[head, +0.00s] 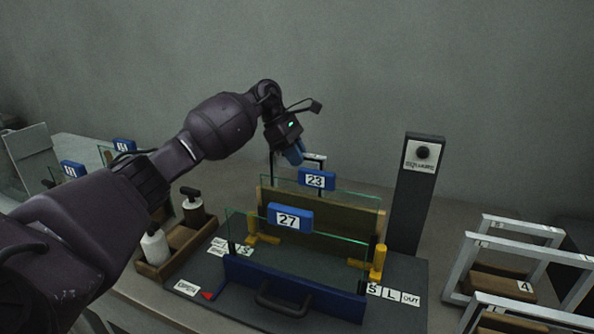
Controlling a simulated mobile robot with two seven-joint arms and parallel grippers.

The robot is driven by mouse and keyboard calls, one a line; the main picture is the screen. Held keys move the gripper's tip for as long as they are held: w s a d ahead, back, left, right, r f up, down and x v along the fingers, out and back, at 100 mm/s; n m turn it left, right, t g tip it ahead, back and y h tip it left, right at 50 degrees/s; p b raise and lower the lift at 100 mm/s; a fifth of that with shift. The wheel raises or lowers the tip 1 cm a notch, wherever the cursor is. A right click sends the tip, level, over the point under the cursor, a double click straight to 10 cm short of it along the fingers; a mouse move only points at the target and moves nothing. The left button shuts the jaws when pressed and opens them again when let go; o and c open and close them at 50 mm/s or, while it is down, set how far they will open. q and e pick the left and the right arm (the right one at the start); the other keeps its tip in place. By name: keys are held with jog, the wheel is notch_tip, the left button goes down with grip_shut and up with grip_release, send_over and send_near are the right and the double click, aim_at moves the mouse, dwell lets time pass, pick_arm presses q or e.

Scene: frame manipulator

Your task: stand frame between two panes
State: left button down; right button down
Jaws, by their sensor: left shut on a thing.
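My left gripper (291,154) reaches over the dark fixture from the left, pointing down. It is shut on a small frame, whose pale top bar (314,158) shows just right of the fingers; the rest is largely hidden. The frame is at the back of the fixture, by the glass pane with blue tag 23 (317,180). A second glass pane with blue tag 27 (290,218) stands nearer, roughly parallel. A brown board (345,218) shows through the glass. I cannot tell whether the frame is between the panes. My right gripper is not in view.
Several grey frames (520,240) stand at right. A wooden caddy (178,248) with bottles is at left.

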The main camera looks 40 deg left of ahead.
pick_arm(q)
jog(key=shift+f, duration=2.05)
jog(key=shift+f, duration=0.2)
jog(key=c, duration=1.2)
grip_release()
jog(key=shift+o, duration=0.5)
jog(key=shift+r, duration=0.1)
